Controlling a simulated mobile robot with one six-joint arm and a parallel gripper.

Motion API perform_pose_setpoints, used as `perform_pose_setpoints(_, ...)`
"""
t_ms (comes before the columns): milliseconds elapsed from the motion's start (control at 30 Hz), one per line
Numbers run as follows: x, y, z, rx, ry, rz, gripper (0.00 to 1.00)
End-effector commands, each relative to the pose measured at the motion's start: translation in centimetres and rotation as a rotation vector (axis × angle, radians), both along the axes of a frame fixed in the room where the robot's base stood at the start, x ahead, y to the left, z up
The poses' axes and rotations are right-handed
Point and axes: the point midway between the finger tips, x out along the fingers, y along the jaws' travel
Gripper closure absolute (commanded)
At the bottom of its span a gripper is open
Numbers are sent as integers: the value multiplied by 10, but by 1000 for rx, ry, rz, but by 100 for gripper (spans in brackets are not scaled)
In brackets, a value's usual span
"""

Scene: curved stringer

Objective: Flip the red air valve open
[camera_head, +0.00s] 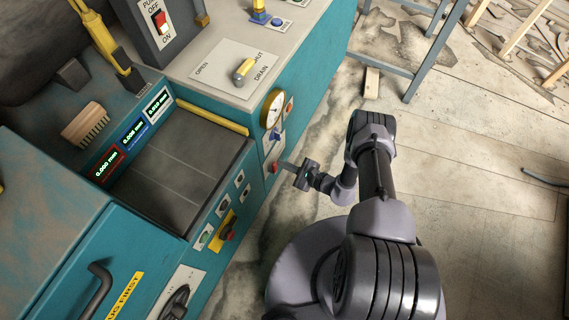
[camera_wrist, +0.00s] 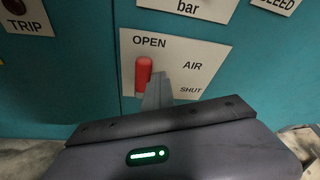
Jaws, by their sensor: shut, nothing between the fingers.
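The red air valve (camera_wrist: 143,75) is a short red lever on a white plate (camera_wrist: 195,55) marked OPEN at the top left, AIR at the right and SHUT at the lower right. The lever stands upright, just under the word OPEN. My gripper (camera_wrist: 158,88) is shut and empty. Its grey fingertips are at the right side of the lever and overlap its lower part; I cannot tell whether they touch it. In the head view, the red valve (camera_head: 273,167) is on the teal cabinet's side, with my gripper (camera_head: 286,165) just right of it.
A round gauge (camera_head: 272,109) and a blue knob (camera_head: 277,134) are above the valve. A yellow-backed red switch (camera_head: 227,232) sits lower along the same panel. A DRAIN lever (camera_head: 243,70) is on the cabinet top. The floor right of my arm is mostly clear.

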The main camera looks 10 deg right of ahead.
Motion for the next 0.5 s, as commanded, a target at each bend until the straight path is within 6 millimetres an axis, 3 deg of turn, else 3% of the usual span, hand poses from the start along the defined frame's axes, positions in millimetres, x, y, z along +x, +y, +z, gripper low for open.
perform_pose_setpoints(167,-1,1,-3,4,7,16,100)
perform_pose_setpoints(333,20,-20,-6,1,2,11,100)
perform_pose_setpoints(500,-13,-45,3,4,7,3,100)
